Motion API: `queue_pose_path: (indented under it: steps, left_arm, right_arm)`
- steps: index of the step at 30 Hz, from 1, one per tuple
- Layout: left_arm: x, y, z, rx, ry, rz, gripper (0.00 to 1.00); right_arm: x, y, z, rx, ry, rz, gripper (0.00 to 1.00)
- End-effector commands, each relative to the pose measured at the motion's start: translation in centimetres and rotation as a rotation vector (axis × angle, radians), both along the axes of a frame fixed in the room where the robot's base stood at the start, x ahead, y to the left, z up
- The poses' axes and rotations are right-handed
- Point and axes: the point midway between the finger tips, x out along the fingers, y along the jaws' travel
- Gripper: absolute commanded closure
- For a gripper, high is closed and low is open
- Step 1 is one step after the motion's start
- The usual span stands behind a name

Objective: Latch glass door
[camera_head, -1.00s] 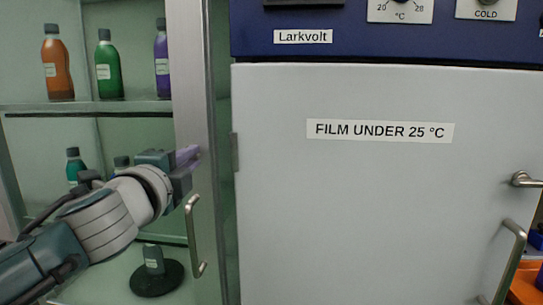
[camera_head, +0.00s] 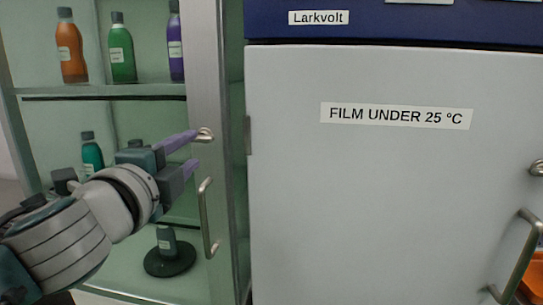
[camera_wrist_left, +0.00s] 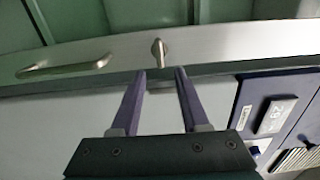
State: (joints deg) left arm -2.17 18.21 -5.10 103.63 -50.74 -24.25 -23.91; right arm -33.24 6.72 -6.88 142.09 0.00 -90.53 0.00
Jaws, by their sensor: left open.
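The glass door (camera_head: 205,60) is a tall cabinet door with a grey metal frame, and bottles show through its glass. A small metal latch (camera_head: 205,134) sits on the frame above a bar handle (camera_head: 207,222). My left gripper (camera_head: 194,150) is open and empty, its purple fingers pointing at the frame close to the latch. In the left wrist view the latch (camera_wrist_left: 158,50) lies just beyond the gap between the fingertips (camera_wrist_left: 162,72), with the handle (camera_wrist_left: 65,67) to its left. Contact with the latch cannot be told. My right gripper is out of view.
A white-grey cabinet door labelled "FILM UNDER 25 °C" (camera_head: 300,200) stands right of the glass door, with a blue panel (camera_head: 420,22) above. Its own metal handle (camera_head: 520,255) sticks out at lower right. Shelves hold several bottles behind the glass.

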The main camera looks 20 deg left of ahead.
Motion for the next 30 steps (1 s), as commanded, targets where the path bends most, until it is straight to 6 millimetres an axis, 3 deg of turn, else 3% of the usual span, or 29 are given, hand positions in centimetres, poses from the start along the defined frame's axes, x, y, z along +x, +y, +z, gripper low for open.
queue_pose_path:
  steps: [3, 9, 25, 28, 30]
  left_arm:
    - [-2.0, -0.5, -0.2, -0.003, 0.002, 0.000, 0.55]
    - [-3.6, -0.8, -0.1, -0.001, 0.000, 0.000, 0.55]
    - [-3.8, -0.8, -0.1, -0.014, 0.005, 0.006, 0.55]
    - [-4.9, -0.5, -1.4, -0.134, 0.040, 0.055, 0.55]
    - [-6.7, -0.3, -3.5, -0.310, 0.104, 0.131, 0.55]
  right_arm:
    - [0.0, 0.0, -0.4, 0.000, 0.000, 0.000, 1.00]
    - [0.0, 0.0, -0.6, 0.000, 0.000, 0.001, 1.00]
    - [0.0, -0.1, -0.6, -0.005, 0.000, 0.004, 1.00]
    - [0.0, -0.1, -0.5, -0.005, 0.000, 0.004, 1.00]
    - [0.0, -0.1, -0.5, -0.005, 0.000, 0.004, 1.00]
